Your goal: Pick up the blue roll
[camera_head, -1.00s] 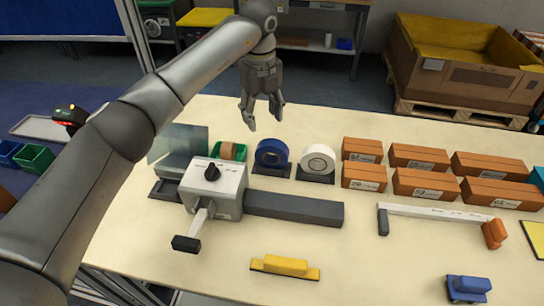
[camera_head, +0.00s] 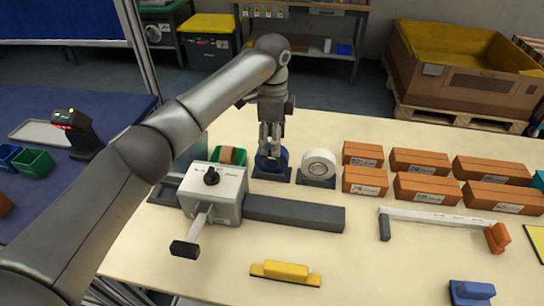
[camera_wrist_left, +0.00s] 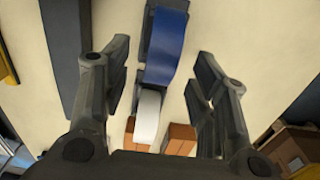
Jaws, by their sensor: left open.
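The blue roll (camera_head: 283,160) stands upright in a dark holder on the table, partly hidden behind my left gripper (camera_head: 269,150) in the head view. In the left wrist view the blue roll (camera_wrist_left: 166,47) lies between and beyond the two fingers of my left gripper (camera_wrist_left: 164,70). The fingers are spread, with a gap on each side of the roll. I cannot tell how far the fingertips reach down along it. My right gripper is not in view.
A white roll (camera_head: 318,163) stands just right of the blue roll. A brown roll in a green holder (camera_head: 228,157) is close on the left. A grey-white machine with a lever (camera_head: 213,190) and a dark bar (camera_head: 293,212) lie in front. Orange-brown boxes (camera_head: 420,161) stand to the right.

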